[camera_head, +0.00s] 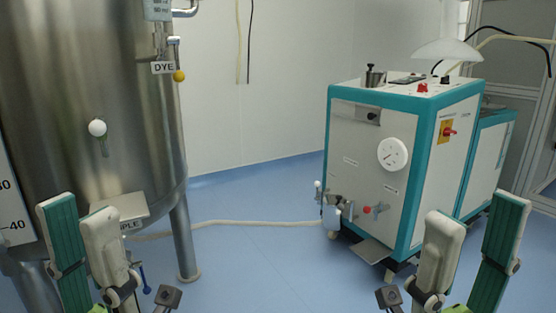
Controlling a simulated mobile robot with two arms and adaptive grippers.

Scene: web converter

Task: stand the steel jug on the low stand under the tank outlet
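A small steel vessel with a dark knob-like top (375,76), which may be the steel jug, stands on top of the teal and white machine (372,165). The large steel tank (95,110) fills the left side on legs. The tank outlet is not clearly seen. My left gripper (80,212) is open and empty in front of the tank. My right gripper (477,213) is open and empty in front of the machine's right side.
A pale hose (230,223) runs along the blue floor (255,270) between tank and machine. A grey plate (372,250) juts from the machine's low front. A tag reading DYE (163,68) hangs by the tank. The middle floor is mostly clear.

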